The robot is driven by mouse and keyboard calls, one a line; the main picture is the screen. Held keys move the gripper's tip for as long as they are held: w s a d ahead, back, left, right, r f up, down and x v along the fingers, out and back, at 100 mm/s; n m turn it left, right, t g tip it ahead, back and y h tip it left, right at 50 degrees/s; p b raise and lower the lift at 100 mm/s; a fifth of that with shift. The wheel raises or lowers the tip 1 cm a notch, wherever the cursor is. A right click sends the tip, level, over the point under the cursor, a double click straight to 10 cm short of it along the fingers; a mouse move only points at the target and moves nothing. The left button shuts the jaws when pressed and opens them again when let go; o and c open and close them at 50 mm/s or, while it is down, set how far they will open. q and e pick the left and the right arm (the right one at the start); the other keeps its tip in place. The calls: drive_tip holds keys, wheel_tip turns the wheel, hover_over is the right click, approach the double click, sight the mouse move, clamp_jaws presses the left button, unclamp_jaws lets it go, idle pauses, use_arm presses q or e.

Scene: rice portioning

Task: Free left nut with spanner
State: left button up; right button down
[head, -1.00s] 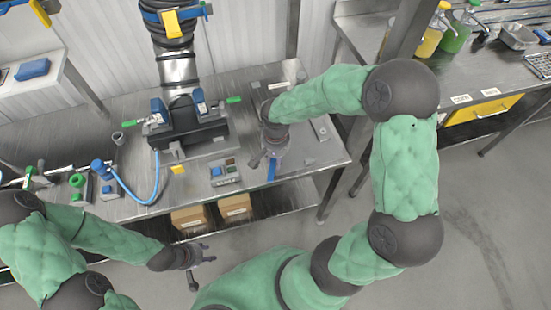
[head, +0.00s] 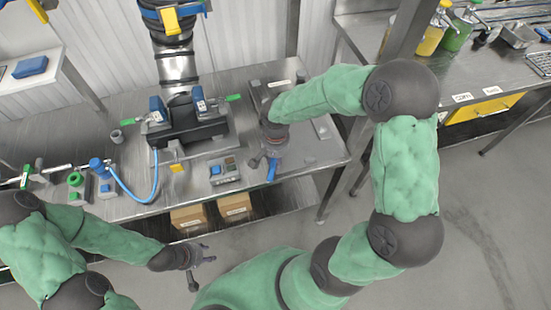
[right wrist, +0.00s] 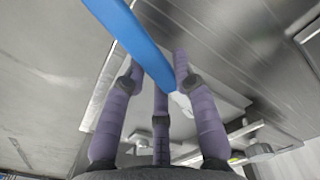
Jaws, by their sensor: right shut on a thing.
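A long flat blue bar, seemingly the spanner (right wrist: 130,38), is held between the fingers of my right gripper (right wrist: 165,78). In the head view my right gripper (head: 272,153) is over the right part of the bench, and the spanner's blue end (head: 272,171) points down toward the front edge. To its left stands a black machine (head: 190,130) with two blue blocks and green-tipped levers. The left nut cannot be made out. My left gripper (head: 205,267) is in front of the bench, its fingers spread and empty.
A small control box (head: 224,172) and a yellow block sit near the front edge of the bench (head: 130,165). A blue hose (head: 135,195) loops left of the machine. Two cardboard boxes (head: 234,206) lie on the lower shelf. A second bench (head: 470,80) is at right.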

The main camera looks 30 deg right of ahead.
drive_tip(key=shift+f+b, duration=0.25)
drive_tip(key=shift+b, duration=0.1)
idle(0.3)
drive_tip(key=shift+d, duration=0.1)
idle(0.3)
drive_tip(key=shift+s+d+n+p, duration=0.35)
drive_tip(key=shift+d+n, duration=0.15)
drive_tip(key=shift+n, duration=0.3)
drive_tip(key=shift+d, duration=0.1)
drive_tip(key=shift+s+d+n+p, duration=0.2)
drive_tip(key=shift+d+n+p, duration=0.3)
drive_tip(key=shift+n, duration=0.5)
drive_tip(key=shift+d, duration=0.15)
